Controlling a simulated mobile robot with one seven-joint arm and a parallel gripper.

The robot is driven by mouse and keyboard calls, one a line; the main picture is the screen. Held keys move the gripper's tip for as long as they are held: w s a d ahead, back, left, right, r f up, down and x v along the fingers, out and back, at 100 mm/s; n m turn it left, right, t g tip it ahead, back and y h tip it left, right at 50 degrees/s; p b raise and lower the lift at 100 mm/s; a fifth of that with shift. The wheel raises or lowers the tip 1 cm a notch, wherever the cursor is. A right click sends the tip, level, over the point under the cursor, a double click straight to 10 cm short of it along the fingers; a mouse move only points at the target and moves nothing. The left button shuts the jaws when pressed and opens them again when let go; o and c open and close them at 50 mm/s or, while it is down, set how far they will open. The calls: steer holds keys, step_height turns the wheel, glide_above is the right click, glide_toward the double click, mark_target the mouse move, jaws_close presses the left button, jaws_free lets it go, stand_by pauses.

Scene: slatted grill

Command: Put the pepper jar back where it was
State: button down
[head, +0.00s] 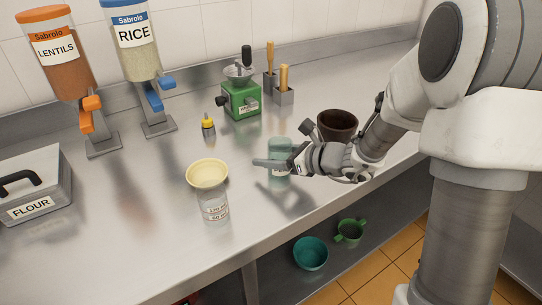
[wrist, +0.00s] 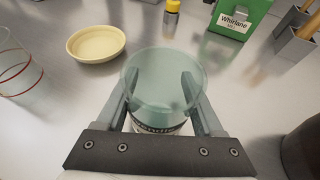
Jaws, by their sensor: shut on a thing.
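A translucent teal jar (head: 279,151) is between the fingers of my gripper (head: 274,163), near the counter's front edge, right of the measuring glass. It is upright; the wrist view shows the jar (wrist: 163,92) with a round rim and a dark-lettered label low down, mostly hidden. My gripper (wrist: 161,80) is shut on its sides. I cannot tell whether its base touches the counter. I cannot read the label as pepper. A small yellow-capped bottle (head: 208,128) stands farther back; it also shows in the wrist view (wrist: 172,10).
A cream bowl (head: 207,173) and a clear measuring glass (head: 214,208) are left of the jar. A green grinder (head: 240,98) stands behind, a dark brown pot (head: 337,124) to the right. Bare steel counter (head: 130,215) lies at left. A lower shelf holds a teal bowl (head: 311,253).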

steer(key=shift+f, duration=0.2)
jaws_free()
steer(key=shift+r, duration=0.1)
